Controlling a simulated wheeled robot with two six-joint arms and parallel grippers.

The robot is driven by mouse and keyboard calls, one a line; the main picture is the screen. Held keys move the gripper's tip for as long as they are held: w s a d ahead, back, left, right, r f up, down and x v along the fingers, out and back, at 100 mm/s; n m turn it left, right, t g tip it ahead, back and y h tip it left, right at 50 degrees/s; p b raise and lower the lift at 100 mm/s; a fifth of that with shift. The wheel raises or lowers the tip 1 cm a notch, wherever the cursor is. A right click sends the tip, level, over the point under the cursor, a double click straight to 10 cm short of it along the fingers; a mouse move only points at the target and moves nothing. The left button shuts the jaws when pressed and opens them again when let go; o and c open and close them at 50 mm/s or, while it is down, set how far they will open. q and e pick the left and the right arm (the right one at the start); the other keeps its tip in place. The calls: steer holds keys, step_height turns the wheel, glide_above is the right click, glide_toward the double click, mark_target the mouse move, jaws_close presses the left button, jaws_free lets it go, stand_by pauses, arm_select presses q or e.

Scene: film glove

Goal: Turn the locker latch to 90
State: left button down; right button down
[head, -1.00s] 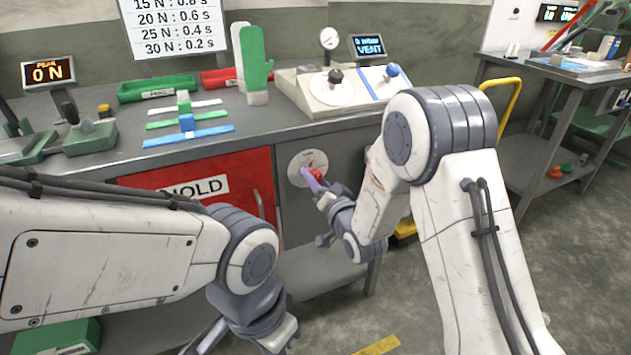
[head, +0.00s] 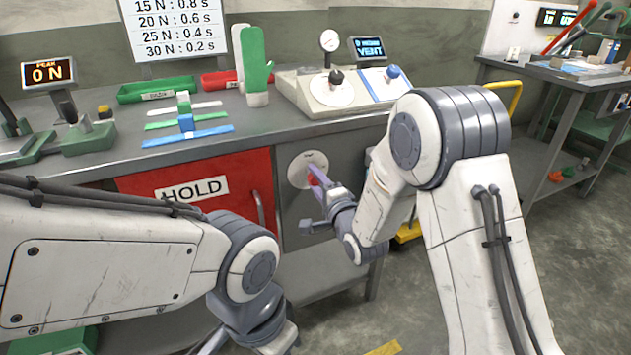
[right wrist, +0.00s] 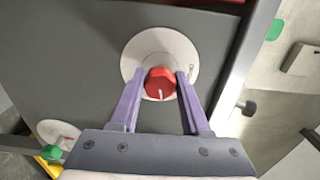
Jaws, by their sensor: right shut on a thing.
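The locker latch is a red knob (right wrist: 160,83) with a pale pointer line, on a round white dial plate (right wrist: 185,52). In the head view the dial plate (head: 297,172) is on the grey cabinet front, right of the red locker door (head: 240,170) marked HOLD. My right gripper (right wrist: 166,76) is shut on the red knob, one purple finger on each side. In the right wrist view the pointer line runs toward the gripper's palm. In the head view the fingers partly hide the knob. My left arm's end is low in the head view; its fingers cannot be made out.
A bench (head: 205,150) above the cabinet carries green (head: 155,90) and red trays, a glove form (head: 256,70) and a console with knobs (head: 318,92). The red door has a vertical handle (head: 259,208) near the dial. A second table (head: 560,75) stands at right.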

steer(key=shift+d+m, duration=0.1)
steer(key=shift+m, duration=1.1)
steer(key=shift+c, duration=1.9)
jaws_free()
steer(key=p+v, duration=0.6)
steer(key=v, duration=0.4)
steer(key=shift+s+p, duration=0.25)
steer(key=shift+p, duration=0.05)
